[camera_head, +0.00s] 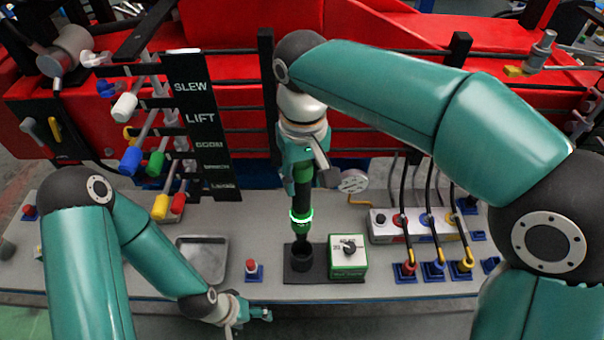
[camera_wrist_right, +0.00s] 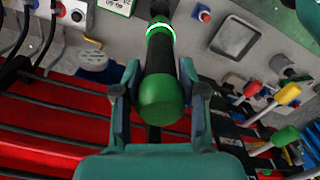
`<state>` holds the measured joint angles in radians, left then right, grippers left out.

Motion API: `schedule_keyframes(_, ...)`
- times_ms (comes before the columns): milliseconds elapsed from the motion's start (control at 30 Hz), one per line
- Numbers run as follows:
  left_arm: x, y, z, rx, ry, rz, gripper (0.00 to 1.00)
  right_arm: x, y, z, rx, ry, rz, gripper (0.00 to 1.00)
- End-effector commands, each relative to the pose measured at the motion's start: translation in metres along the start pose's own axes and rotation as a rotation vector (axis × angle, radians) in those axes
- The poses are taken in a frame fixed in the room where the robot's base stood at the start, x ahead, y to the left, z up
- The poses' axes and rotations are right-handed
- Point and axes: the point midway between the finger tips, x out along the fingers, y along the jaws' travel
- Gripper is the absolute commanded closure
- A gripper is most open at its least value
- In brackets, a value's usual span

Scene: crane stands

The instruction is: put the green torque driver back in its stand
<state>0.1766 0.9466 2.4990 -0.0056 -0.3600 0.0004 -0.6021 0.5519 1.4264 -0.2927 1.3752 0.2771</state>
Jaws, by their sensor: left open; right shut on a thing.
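The green and black torque driver (camera_head: 301,206) with a lit green ring is upright in my right gripper (camera_head: 304,160), which is shut on its upper end. In the right wrist view the driver's green cap (camera_wrist_right: 161,99) sits between the fingers of that gripper (camera_wrist_right: 160,95). The black stand (camera_head: 301,264) is on the bench, with a round cup. The driver's lower tip is right over or at the cup; I cannot tell whether it is inside. My left gripper (camera_head: 258,314) is open and empty near the bench's front edge.
A red button (camera_head: 252,267) and a grey tray (camera_head: 203,258) are to the left. Cabled plugs (camera_head: 433,268) are to the right. Labelled levers (camera_head: 200,118) and red machinery stand behind.

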Motion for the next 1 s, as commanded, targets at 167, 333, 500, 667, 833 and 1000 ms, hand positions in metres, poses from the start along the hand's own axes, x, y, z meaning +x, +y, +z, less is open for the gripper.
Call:
schedule_keyframes(167, 0.004, -0.001, 0.0, 0.0, 0.0, 0.0, 0.26, 0.005, 0.0, 0.0, 0.0, 0.003, -0.001, 1.0)
schedule_keyframes(333, 0.012, -0.004, 0.0, 0.0, 0.0, 0.0, 0.26, 0.016, 0.0, 0.0, 0.0, 0.003, -0.001, 1.0)
schedule_keyframes(500, 0.022, -0.008, 0.0, 0.0, 0.0, 0.0, 0.26, 0.03, 0.0, 0.0, 0.001, 0.004, -0.001, 1.0)
schedule_keyframes(667, 0.03, -0.011, 0.0, 0.0, 0.0, 0.0, 0.26, 0.043, 0.0, 0.0, 0.001, 0.003, -0.001, 1.0)
schedule_keyframes(833, 0.036, -0.013, 0.0, 0.0, 0.0, 0.0, 0.26, 0.053, 0.0, 0.0, 0.001, 0.003, -0.001, 1.0)
schedule_keyframes(1000, 0.038, -0.014, 0.0, 0.0, 0.0, 0.0, 0.26, 0.056, 0.0, 0.0, 0.001, 0.005, -0.001, 1.0)
